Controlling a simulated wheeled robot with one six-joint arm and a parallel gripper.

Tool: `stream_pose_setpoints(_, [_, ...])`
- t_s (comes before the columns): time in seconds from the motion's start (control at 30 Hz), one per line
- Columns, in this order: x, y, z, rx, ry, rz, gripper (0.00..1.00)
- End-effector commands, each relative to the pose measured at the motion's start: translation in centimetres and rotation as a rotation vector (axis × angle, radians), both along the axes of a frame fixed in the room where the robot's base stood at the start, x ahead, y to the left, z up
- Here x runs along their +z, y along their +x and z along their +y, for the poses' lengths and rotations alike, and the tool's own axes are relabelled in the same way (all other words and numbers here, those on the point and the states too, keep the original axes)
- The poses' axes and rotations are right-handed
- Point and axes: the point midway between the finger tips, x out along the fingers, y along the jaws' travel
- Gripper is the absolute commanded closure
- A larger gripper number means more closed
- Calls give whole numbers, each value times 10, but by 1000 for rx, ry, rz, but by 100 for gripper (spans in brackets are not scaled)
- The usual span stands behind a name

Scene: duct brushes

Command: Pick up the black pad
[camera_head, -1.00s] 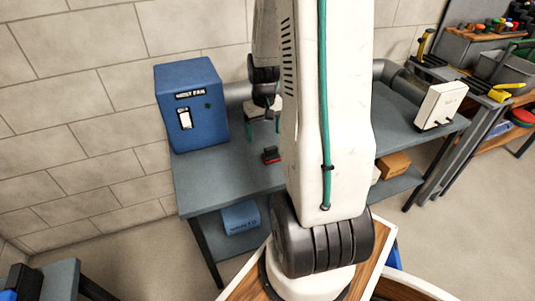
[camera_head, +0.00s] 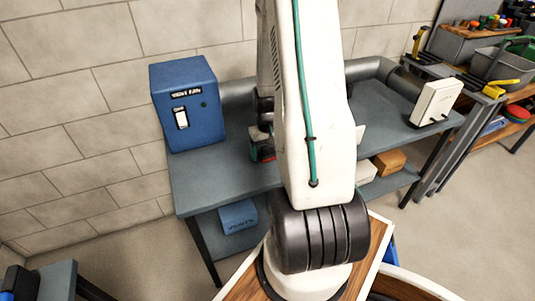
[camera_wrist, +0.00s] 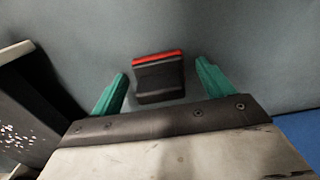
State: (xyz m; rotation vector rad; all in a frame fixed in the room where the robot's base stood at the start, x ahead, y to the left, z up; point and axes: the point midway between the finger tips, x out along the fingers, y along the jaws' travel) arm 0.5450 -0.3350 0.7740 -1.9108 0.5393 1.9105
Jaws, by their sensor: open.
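The black pad (camera_wrist: 158,82), a small dark block with a red strip along its far edge, lies on the grey-blue bench top. In the wrist view it is between the two green fingers of my gripper (camera_wrist: 162,72), which is open. A gap shows on each side of the pad, so the fingers appear not to touch it. In the head view the pad (camera_head: 266,156) is mostly hidden by my arm, and only a bit of red shows beside the wrist.
A blue fan box (camera_head: 187,105) stands on the bench (camera_head: 205,178) at the left. A pale box (camera_head: 436,102) stands at its right end, and a grey duct (camera_head: 370,70) runs along the back. A pale object with a speckled dark side (camera_wrist: 25,110) is close left of my gripper.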

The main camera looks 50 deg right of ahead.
Motion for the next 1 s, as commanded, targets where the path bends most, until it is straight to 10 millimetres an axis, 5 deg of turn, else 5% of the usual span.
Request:
stream_pose_setpoints(0.1, [0, 0, 0, 0, 0, 0, 26])
stream_pose_setpoints(0.27, [0, 0, 0, 0, 0, 0, 69])
stream_pose_setpoints(0.67, [4, 0, 0, 1, -1, -1, 69])
stream_pose_setpoints(1.0, [30, 3, 4, 8, -1, -2, 69])
